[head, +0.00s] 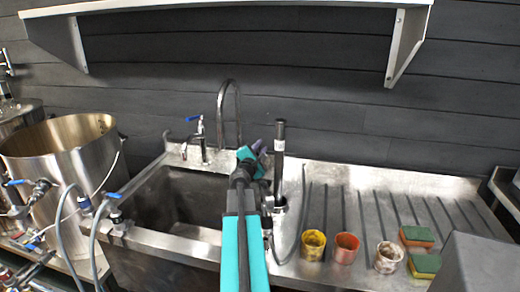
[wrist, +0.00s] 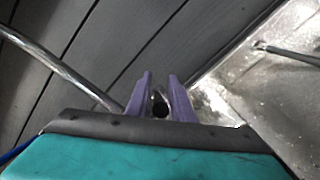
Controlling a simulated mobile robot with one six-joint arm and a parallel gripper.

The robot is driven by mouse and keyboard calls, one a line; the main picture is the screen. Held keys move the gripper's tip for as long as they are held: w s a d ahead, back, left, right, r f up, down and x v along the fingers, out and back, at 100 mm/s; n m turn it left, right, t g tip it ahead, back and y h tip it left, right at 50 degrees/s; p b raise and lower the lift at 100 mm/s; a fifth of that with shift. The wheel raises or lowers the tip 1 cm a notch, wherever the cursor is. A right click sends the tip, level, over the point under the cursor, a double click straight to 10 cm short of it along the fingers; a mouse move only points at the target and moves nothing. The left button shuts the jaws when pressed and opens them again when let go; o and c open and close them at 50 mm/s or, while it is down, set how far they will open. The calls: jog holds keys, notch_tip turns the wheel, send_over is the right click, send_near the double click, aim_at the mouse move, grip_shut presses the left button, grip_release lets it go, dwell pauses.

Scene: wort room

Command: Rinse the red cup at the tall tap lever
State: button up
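The red cup (head: 346,248) stands on the ribbed drainboard, between a yellow cup (head: 313,244) and a whitish stained cup (head: 387,257). My gripper (head: 262,148) is over the sink's back right, left of an upright black handle (head: 279,138) and well away from the red cup. Its purple fingers (wrist: 160,88) stand apart in the wrist view, with a small dark round thing (wrist: 160,104) showing between them; I cannot tell whether they touch it. A tall curved spout (head: 230,100) and a tap with a blue lever (head: 195,119) stand behind the basin.
The sink basin (head: 165,200) is left of my arm. A green-and-orange sponge (head: 417,237) and another sponge (head: 425,265) lie right of the cups. A large steel pot (head: 75,160) and hoses are at left. A shelf (head: 240,8) hangs above.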

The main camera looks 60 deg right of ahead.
jog(key=shift+o, duration=0.6)
jog(key=shift+w+a, duration=0.1)
jog(key=shift+w, duration=0.05)
jog(key=s+a+b, duration=0.1)
jog(key=a+b, duration=0.2)
jog(key=a, duration=0.5)
jog(key=shift+s+a+f, duration=0.15)
jog(key=shift+s+a, duration=0.1)
jog(key=shift+s, duration=0.05)
jog(key=b, duration=0.4)
jog(key=shift+s+a, duration=0.1)
jog(key=shift+a, duration=0.3)
jog(key=a+b, duration=0.1)
jog(key=b, duration=0.4)
jog(key=shift+s+a, duration=0.1)
jog(key=shift+a, duration=0.2)
jog(key=b, duration=0.5)
jog(key=shift+s+a, duration=0.1)
jog(key=shift+a, duration=0.3)
